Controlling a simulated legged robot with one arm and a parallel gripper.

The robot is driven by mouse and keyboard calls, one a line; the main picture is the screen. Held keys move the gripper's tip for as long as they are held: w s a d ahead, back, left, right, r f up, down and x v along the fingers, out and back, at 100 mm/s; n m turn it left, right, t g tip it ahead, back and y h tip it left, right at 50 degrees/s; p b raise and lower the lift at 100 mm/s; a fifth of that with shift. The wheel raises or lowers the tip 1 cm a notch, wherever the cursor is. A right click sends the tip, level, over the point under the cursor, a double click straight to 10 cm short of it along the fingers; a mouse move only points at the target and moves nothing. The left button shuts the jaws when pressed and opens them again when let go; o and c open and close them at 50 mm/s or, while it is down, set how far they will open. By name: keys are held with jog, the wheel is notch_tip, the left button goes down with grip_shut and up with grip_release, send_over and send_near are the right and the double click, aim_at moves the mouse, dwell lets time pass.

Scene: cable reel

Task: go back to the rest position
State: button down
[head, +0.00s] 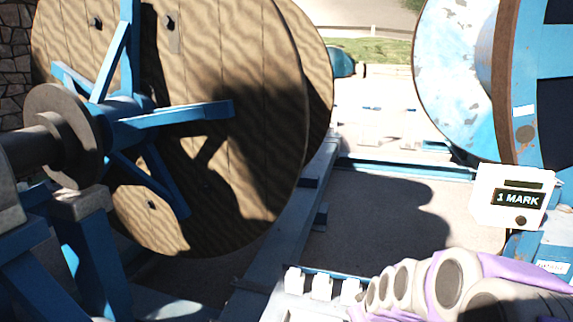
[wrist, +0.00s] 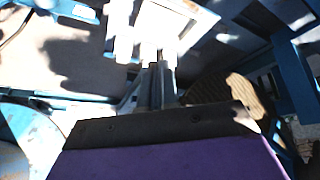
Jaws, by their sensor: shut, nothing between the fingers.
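In the wrist view my gripper (wrist: 158,52) points up the picture past a dark edge and purple cover. It is shut, with nothing held. A large wooden cable reel (head: 255,110) with blue spokes stands at the left, apart from my gripper. Part of a wooden surface, likely the reel, also shows in the wrist view (wrist: 245,92).
A blue and white reel (head: 455,75) with a rusty rim stands at the right. A white box (head: 508,212) marked "1 MARK" is below it. Blue frame beams (head: 410,168) cross the middle. Shaded grey ground (head: 370,215) lies open between the reels. A grey shaft (head: 35,145) enters the wooden reel's hub.

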jog(key=s+a+r+m+g+b, duration=0.1)
jog(key=s+g, duration=0.1)
jog(key=s, duration=1)
jog(key=s+a+r+m+g, duration=0.1)
jog(key=s+g, duration=0.2)
jog(key=s, duration=0.9)
jog(key=s+a+r+m+g+h+b, duration=0.1)
jog(key=s+a+g, duration=0.1)
jog(key=s, duration=0.9)
jog(key=shift+s+r+m+b, duration=0.2)
jog(key=shift+s+m+b, duration=0.15)
jog(key=shift+s+m, duration=0.05)
